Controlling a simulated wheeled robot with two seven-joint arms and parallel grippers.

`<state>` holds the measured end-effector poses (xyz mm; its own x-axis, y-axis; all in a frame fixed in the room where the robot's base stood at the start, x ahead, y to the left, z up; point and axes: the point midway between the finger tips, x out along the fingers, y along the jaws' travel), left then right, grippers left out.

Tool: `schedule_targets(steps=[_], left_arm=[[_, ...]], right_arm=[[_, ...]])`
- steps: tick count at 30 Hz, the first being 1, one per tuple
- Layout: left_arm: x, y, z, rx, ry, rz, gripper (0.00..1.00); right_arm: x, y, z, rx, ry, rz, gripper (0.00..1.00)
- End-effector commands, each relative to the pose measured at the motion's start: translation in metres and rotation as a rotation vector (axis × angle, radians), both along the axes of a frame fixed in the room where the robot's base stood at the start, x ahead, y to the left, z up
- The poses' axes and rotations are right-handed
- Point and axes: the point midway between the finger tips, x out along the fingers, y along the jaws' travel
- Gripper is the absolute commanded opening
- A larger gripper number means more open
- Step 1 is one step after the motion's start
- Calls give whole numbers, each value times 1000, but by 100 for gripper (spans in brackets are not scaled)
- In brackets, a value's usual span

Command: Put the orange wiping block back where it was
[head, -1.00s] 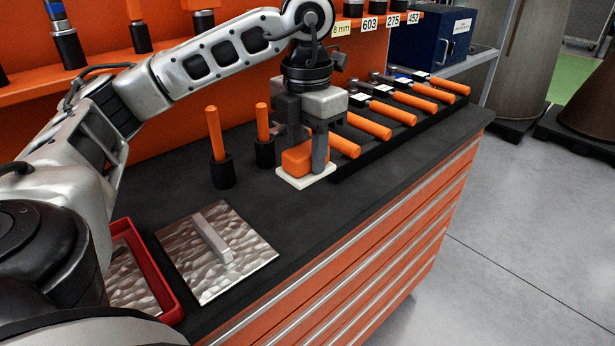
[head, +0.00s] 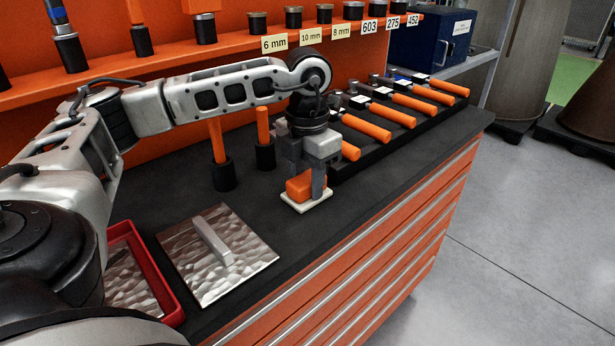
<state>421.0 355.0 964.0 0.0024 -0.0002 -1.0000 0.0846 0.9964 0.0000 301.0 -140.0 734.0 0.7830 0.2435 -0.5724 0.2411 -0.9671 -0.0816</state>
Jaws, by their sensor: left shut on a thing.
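The orange wiping block (head: 298,187), with a flat white pad (head: 306,206) under it, is at the front edge side of the dark bench top. My left gripper (head: 306,180) points down and is shut on the orange block, one finger in front of it. The block looks level; I cannot tell whether the pad touches the bench or hangs just above it. My right gripper is not in view.
A wavy metal plate (head: 247,262) with a raised bar lies left of the block, beside a red tray (head: 150,262). Orange-handled tools (head: 412,103) lie in a black rack (head: 365,163) behind right. Two upright orange handles stand in black holders (head: 224,174). Bare bench lies between plate and block.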

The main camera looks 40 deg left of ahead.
Motion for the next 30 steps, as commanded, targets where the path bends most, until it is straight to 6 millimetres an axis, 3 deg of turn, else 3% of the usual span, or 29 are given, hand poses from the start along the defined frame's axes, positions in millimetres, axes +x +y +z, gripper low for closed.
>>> schedule_targets(steps=[1,2,3,4,12,17,30], left_arm=[[0,0,-4,0,1,0,18],[0,0,-3,0,1,0,41],[0,0,-2,0,1,0,53],[0,0,-2,0,1,0,58],[0,0,-1,0,1,0,58],[1,0,10,-1,-1,0,58],[0,-1,99,-1,-3,-1,58]], right_arm=[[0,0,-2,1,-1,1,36],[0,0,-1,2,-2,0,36],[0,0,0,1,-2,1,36],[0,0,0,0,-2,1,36],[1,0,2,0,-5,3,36],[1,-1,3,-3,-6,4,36],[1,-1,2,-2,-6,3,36]])
